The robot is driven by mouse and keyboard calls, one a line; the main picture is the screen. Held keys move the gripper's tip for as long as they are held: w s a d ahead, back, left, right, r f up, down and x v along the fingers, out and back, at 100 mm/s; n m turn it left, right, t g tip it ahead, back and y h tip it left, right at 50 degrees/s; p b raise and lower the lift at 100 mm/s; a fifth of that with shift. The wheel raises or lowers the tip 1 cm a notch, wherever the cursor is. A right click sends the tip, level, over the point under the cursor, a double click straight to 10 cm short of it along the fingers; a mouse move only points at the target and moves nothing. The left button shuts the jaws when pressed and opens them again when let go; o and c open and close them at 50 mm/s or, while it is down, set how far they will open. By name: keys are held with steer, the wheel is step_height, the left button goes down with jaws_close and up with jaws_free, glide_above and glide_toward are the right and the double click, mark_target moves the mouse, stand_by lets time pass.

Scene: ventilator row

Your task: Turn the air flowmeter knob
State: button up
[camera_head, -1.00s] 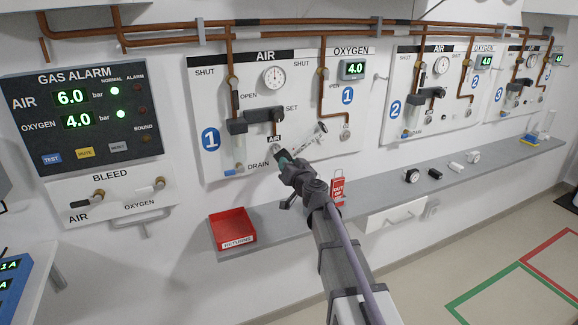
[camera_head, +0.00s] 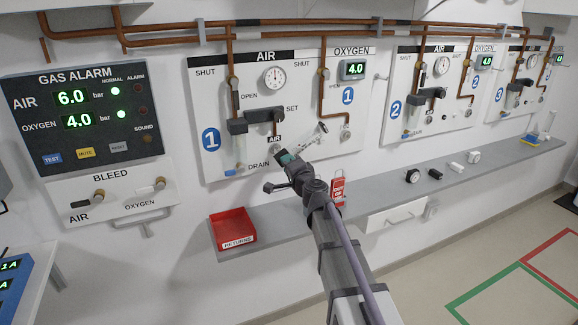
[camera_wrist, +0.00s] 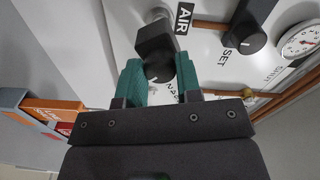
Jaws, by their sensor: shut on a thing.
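The air flowmeter knob (camera_wrist: 158,68) is a dark round knob with a white mark, on a dark block below the AIR label (camera_wrist: 184,18) in the wrist view. My gripper (camera_wrist: 158,80) has its teal fingers on either side of the knob, shut on it. In the head view my gripper (camera_head: 284,156) reaches bay 1's panel just under the small AIR label (camera_head: 275,139). There the knob is hidden behind the fingers. A pale tilted piece (camera_head: 312,136) shows just right of the fingers.
A black SET knob (camera_wrist: 243,38) and a white round gauge (camera_wrist: 300,40) are nearby. A grey shelf (camera_head: 380,196) runs below the panels, with a red returns tray (camera_head: 232,228), a red tag (camera_head: 338,191) and small fittings. The gas alarm panel (camera_head: 84,110) is at left.

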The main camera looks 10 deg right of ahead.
steer(key=m, duration=0.6)
steer(key=shift+m, duration=0.3)
stand_by(0.4)
steer(key=o, duration=0.9)
steer(key=shift+o, duration=0.2)
steer(key=v, duration=1)
steer(key=shift+s, duration=0.35)
steer(key=shift+d, duration=0.1)
